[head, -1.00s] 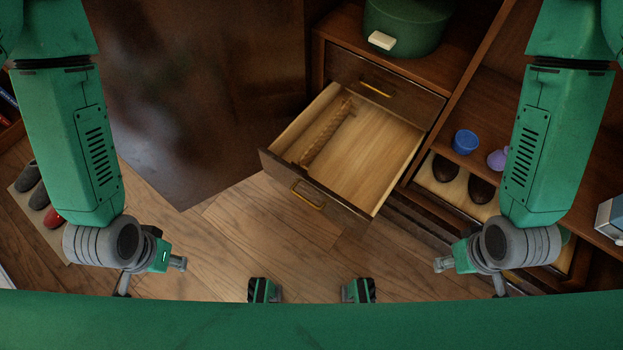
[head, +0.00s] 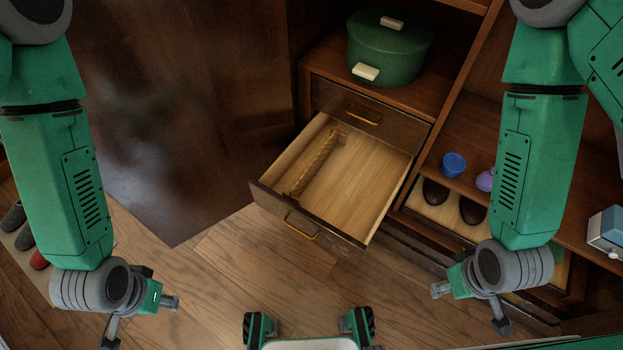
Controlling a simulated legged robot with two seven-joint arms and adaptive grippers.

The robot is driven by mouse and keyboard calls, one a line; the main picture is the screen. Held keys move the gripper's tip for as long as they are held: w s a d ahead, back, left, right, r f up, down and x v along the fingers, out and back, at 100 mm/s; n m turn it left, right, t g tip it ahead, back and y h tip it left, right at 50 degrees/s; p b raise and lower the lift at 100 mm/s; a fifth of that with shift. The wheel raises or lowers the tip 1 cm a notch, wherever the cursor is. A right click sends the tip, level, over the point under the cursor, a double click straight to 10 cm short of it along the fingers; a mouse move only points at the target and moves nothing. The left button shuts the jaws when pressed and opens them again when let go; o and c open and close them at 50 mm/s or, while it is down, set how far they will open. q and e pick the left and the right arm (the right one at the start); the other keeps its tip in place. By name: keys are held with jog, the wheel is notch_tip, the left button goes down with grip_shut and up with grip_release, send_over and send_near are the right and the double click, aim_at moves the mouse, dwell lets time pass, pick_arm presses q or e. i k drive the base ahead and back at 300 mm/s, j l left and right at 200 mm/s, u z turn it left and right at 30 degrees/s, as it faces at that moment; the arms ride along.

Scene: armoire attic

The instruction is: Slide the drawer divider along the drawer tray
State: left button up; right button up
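The drawer tray (head: 362,195) is pulled out of the dark wood cabinet, with a pale wooden bottom and a brass handle on its front. The drawer divider (head: 313,168) is a brown notched strip in the left part of the tray. It runs from near the front towards the back, roughly parallel to the left side wall. My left gripper (head: 150,300) is at the lower left, and my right gripper (head: 455,283) is at the lower right. Both are outside the drawer, apart from the divider.
A green lidded pot (head: 390,52) stands on the cabinet top above a closed drawer (head: 365,112). To the right, a shelf holds a blue cup (head: 453,165) and a purple item (head: 486,180), with dark shoes (head: 472,211) below. A dark panel (head: 170,110) stands at the left.

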aim_at(336, 136)
jog(key=i+l+u, duration=0.1)
jog(key=i+u, duration=0.3)
jog(key=i+l+u, duration=0.15)
jog(key=u, duration=0.25)
